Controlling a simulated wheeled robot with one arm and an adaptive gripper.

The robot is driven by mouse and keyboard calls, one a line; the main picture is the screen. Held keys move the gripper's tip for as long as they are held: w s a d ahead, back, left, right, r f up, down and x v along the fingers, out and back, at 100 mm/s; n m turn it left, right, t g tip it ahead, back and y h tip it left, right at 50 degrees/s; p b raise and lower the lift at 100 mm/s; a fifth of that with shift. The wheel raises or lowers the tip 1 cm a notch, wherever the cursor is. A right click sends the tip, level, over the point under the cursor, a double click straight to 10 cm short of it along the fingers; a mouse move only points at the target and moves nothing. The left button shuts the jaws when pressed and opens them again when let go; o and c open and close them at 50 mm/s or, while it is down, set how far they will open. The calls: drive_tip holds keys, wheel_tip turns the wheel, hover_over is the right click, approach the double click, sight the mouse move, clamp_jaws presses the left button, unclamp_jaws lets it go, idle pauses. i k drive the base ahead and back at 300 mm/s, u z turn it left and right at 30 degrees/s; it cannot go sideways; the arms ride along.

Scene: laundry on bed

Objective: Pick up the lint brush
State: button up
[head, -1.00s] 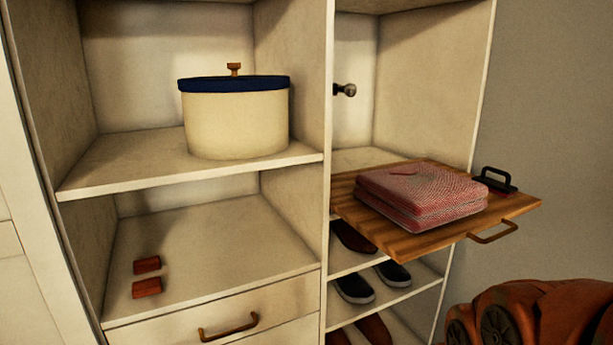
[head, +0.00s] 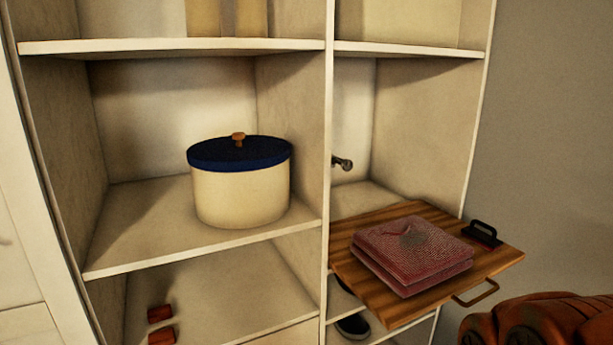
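The lint brush (head: 482,234) is probably the small dark item with a black loop handle and a reddish underside. It lies at the back right corner of a wooden pull-out board (head: 375,310), beside a folded red patterned cloth (head: 412,252). Its handle points up. My arm's orange-brown links show at the bottom right, below and in front of the board. My gripper itself is not in view, so its state and its distance to the brush do not show.
The board sticks out from the right column of a cream shelf unit (head: 325,120) and has a metal front handle (head: 477,294). A cream pot with a blue lid (head: 240,185) stands on the left shelf. Shoes (head: 352,326) sit below the board. A grey wall is at right.

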sight(489, 243)
drive_tip(key=z, duration=0.8)
